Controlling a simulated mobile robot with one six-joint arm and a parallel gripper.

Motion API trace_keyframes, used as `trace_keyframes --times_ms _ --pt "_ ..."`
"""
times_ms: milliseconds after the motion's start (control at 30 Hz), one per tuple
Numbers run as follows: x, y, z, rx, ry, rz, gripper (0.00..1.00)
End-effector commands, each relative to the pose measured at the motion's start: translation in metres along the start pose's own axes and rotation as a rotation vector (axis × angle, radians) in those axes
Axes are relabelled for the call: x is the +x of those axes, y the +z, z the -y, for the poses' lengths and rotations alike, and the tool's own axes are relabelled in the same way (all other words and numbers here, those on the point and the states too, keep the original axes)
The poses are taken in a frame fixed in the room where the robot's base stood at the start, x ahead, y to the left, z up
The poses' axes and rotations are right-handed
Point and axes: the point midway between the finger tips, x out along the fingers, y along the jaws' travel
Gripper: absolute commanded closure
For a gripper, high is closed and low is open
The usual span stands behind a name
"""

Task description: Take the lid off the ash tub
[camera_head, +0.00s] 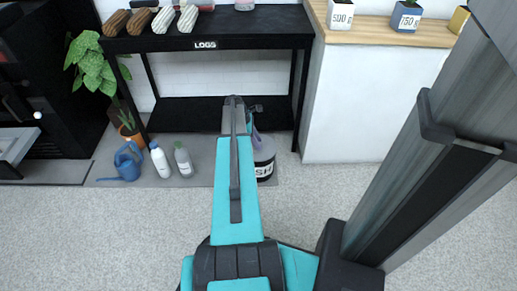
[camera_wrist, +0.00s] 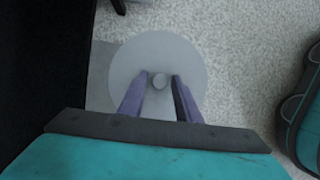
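The ash tub (camera_head: 265,171) stands on the floor at the right end of the grey mat, in front of the black rack. Its white label is partly hidden by my arm, so only the end of the word shows. The round grey lid (camera_wrist: 135,60) with a small knob (camera_wrist: 159,82) shows from above in the wrist view, covering the tub. My gripper (camera_wrist: 160,78) is open over the lid, with one purple finger on each side of the knob and gaps between. The exact fingertip height is hard to tell.
The black rack (camera_head: 223,108) stands close behind the tub, with a low shelf. A white cabinet (camera_head: 352,105) is to the right. A blue watering can (camera_head: 127,163), a white bottle (camera_head: 160,161) and a grey bottle (camera_head: 184,161) stand to the left. The front floor is clear.

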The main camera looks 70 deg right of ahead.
Motion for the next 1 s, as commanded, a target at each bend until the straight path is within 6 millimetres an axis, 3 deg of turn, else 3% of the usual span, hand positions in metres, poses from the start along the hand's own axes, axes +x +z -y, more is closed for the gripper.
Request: trace_keyframes --times_ms 33,167,633,933,1000 --pt "0.000 0.000 0.000 0.000 0.000 0.000 0.79" --pt "0.000 0.000 0.000 0.000 0.000 0.000 1.00" --pt "-0.007 0.002 0.000 0.000 0.000 0.000 1.00" --pt "-0.038 0.015 0.000 0.000 0.001 0.000 1.00" --pt "-0.043 0.003 0.009 -0.005 0.001 0.000 1.00"
